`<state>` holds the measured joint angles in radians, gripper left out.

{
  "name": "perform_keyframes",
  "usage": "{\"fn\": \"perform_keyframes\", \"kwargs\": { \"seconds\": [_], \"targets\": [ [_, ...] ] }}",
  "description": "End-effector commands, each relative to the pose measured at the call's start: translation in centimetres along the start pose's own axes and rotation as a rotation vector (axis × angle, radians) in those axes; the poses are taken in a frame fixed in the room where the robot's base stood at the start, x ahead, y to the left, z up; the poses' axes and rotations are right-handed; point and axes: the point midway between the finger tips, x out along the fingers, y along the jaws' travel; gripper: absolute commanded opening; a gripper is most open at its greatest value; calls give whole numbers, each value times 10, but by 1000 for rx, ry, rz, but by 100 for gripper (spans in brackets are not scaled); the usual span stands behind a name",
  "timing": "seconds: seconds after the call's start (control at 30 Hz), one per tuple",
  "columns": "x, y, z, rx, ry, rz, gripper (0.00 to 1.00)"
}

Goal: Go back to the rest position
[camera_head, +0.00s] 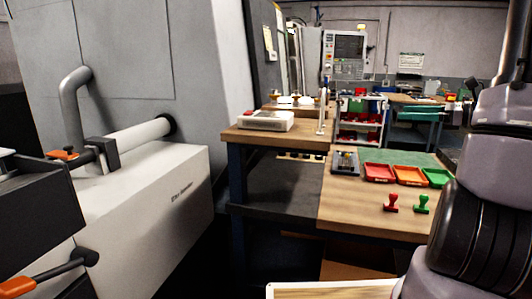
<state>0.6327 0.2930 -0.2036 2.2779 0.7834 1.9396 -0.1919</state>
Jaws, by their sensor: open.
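Links of my arm stand upright along the right edge of the head view. My gripper is outside the picture, so its jaws and whatever is near them cannot be seen. No held object shows.
A wooden workbench (375,215) stands ahead, carrying red (380,172), orange (411,175) and green (437,178) trays plus red (391,203) and green (422,204) stamps. A large grey machine (120,50) with a white lower housing (150,215) fills the left. A tool cart (360,120) stands behind.

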Motion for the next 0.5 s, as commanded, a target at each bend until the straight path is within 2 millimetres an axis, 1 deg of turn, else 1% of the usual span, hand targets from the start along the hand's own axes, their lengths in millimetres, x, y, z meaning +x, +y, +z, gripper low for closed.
{"fn": "perform_keyframes", "kwargs": {
  "seconds": [0.03, 0.17, 0.27, 0.37, 0.4, 0.47, 0.5],
  "targets": [
    [7, 10, 6, -30, 18, 35, 74],
    [23, 41, 18, -124, 87, 141, 74],
    [34, 70, 27, -221, 152, 235, 74],
    [44, 106, 35, -359, 238, 353, 74],
    [46, 122, 38, -432, 280, 406, 74],
    [47, 146, 41, -553, 347, 485, 74],
    [46, 160, 43, -640, 392, 533, 74]
  ]
}}
